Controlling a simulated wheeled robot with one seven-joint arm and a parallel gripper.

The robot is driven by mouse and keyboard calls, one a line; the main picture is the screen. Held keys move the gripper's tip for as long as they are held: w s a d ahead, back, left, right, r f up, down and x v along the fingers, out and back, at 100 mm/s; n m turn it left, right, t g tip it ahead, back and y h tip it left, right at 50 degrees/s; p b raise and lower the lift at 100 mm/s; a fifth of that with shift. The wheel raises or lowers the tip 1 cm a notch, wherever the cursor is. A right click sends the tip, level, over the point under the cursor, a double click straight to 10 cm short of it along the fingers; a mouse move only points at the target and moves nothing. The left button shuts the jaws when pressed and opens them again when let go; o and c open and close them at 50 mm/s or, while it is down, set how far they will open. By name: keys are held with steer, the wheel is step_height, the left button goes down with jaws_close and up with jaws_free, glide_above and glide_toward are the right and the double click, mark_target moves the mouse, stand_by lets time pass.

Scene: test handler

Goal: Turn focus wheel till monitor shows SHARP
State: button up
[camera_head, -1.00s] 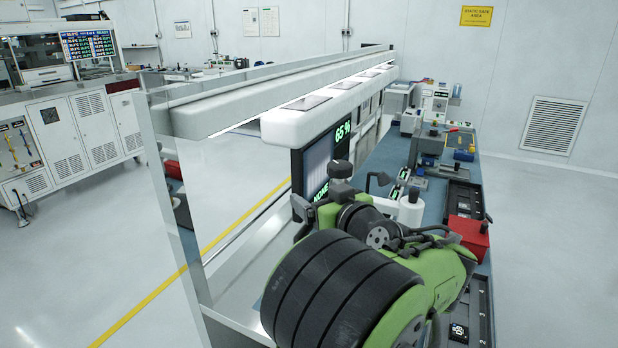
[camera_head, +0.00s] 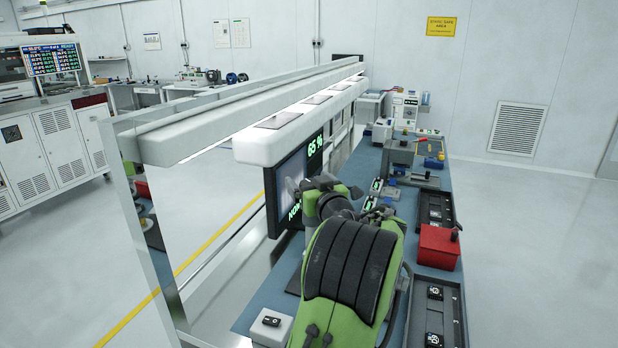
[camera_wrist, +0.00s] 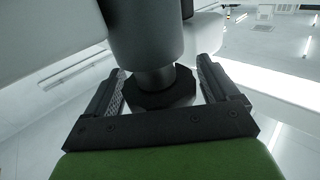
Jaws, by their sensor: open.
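The monitor (camera_head: 290,180) stands under the white overhead beam and reads 65 % in green at its top. A lower line of green text is partly hidden by my arm, so I cannot read it whole. In the wrist view a dark many-sided knob (camera_wrist: 160,98), which looks like the focus wheel, sits below a grey cylinder (camera_wrist: 147,40). My gripper (camera_wrist: 160,72) is open, with one finger on either side of the knob and visible gaps at both sides.
A blue bench top (camera_head: 374,150) runs away from me. A red box (camera_head: 438,247) and black trays with small parts (camera_head: 436,310) stand right of my arm. A white block (camera_head: 271,327) lies at the near left. A metal frame with a clear panel borders the left.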

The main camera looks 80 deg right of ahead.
steer(key=shift+w+d, duration=0.15)
steer(key=c, duration=1)
steer(key=shift+o, duration=0.2)
steer(key=shift+m+g+h, duration=0.3)
